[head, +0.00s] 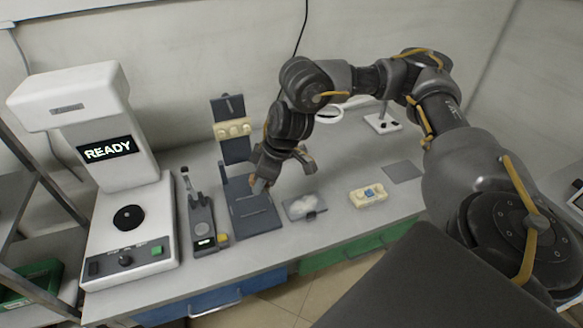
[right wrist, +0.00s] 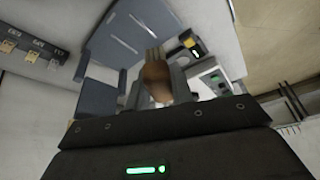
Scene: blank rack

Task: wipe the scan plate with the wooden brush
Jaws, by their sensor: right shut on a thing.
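My right gripper (head: 264,184) is low over the back of a dark blue-grey stand with a flat base plate (head: 256,217), which looks like the scan plate. In the right wrist view the gripper (right wrist: 158,88) is shut on the wooden brush (right wrist: 157,80), with a rounded brown handle and pale bristles pointing away from me. The plate (right wrist: 122,36) lies beyond the bristles; I cannot tell whether they touch it. In the head view the brush is mostly hidden by the gripper. My left gripper is in neither view.
A white machine reading READY (head: 107,149) stands left, with a handheld device (head: 203,227) beside it. A tray with white material (head: 305,206), a cream block (head: 369,195) and a grey mat (head: 403,171) lie right. An upright panel (head: 235,149) stands behind.

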